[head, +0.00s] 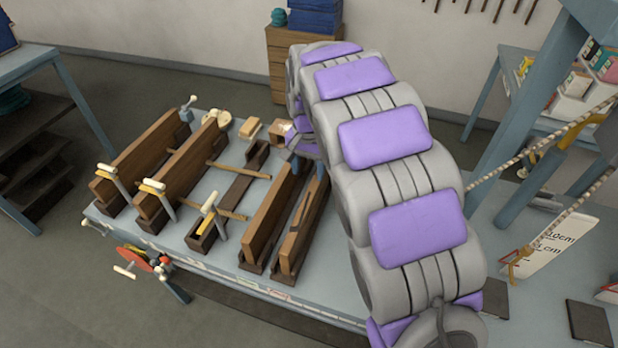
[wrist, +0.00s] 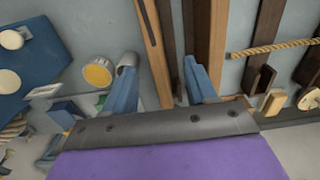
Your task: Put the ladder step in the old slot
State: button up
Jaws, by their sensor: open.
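My gripper (wrist: 159,64) is open, with its two blue fingers apart over the workbench (head: 350,300). In the wrist view a narrow wooden board with a dark groove (wrist: 154,45) runs between the fingers, and nothing is seen clamped. In the head view my gripper (head: 308,168) is at the far ends of two upright boards, the left one (head: 265,220) and the grooved right one (head: 303,228). Wooden rungs (head: 240,169) lie to their left, beside a dark plank (head: 235,188). I cannot tell which piece is the ladder step or which opening is the old slot.
Two larger boards (head: 140,155) with clamps (head: 152,187) stand on the left of the bench. A rope (head: 565,220) hangs at the right near a white card (head: 545,248). A small wooden block (head: 250,128) lies near the back edge.

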jog(key=s+d+r+n, duration=0.1)
jog(key=s+d+r, duration=0.3)
jog(key=s, duration=0.5)
jog(key=s+d+r+n, duration=0.1)
jog(key=s+d+r, duration=0.3)
jog(key=s, duration=0.6)
jog(key=s+d+f+n+g, duration=0.1)
jog(key=s+f, duration=0.1)
jog(key=s, duration=0.7)
jog(key=s+d+f+n, duration=0.1)
jog(key=s+d+f, duration=0.1)
jog(key=s, duration=0.8)
jog(key=shift+d+g, duration=0.15)
jog(key=shift+g, duration=0.25)
